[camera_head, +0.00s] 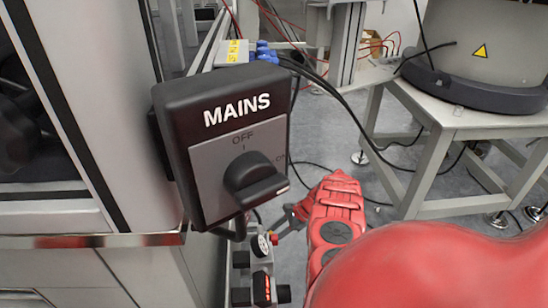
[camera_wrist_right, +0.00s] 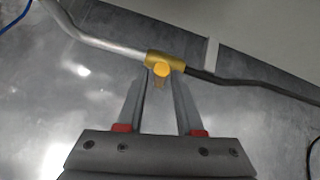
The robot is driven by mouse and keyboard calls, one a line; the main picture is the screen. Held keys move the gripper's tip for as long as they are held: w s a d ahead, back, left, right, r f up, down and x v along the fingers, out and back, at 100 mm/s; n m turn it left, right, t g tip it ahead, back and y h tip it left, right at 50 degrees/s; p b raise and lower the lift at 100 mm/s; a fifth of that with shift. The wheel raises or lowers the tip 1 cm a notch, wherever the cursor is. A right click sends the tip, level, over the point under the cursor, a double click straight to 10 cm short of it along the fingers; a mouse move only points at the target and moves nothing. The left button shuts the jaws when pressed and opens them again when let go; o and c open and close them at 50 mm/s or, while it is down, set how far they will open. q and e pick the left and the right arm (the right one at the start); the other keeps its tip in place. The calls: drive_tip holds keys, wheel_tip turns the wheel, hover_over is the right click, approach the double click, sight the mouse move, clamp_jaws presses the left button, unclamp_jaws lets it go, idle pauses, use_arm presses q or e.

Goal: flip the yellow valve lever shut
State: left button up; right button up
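The yellow valve (camera_wrist_right: 172,63) sits on a pipe in the right wrist view. A round yellow knob end of its lever (camera_wrist_right: 161,69) faces the camera, and a short part points down between the fingers. My right gripper (camera_wrist_right: 160,84) is open, its two fingers on either side of the lever; I cannot tell whether they touch it. My left gripper is not in view.
A black MAINS switch box (camera_head: 210,170) stands close in front in the head view, left of my right arm. A grey stand (camera_head: 432,150) with a large drum is at the right; dark cables cross the floor.

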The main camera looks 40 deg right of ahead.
drive_tip(key=shift+o, duration=0.6)
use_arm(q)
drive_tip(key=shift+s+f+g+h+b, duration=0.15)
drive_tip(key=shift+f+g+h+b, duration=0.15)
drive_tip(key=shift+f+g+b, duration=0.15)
use_arm(e)
drive_tip(key=v, duration=1.7)
drive_tip(key=shift+r, duration=0.25)
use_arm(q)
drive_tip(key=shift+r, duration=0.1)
use_arm(e)
drive_tip(key=shift+d, duration=0.1)
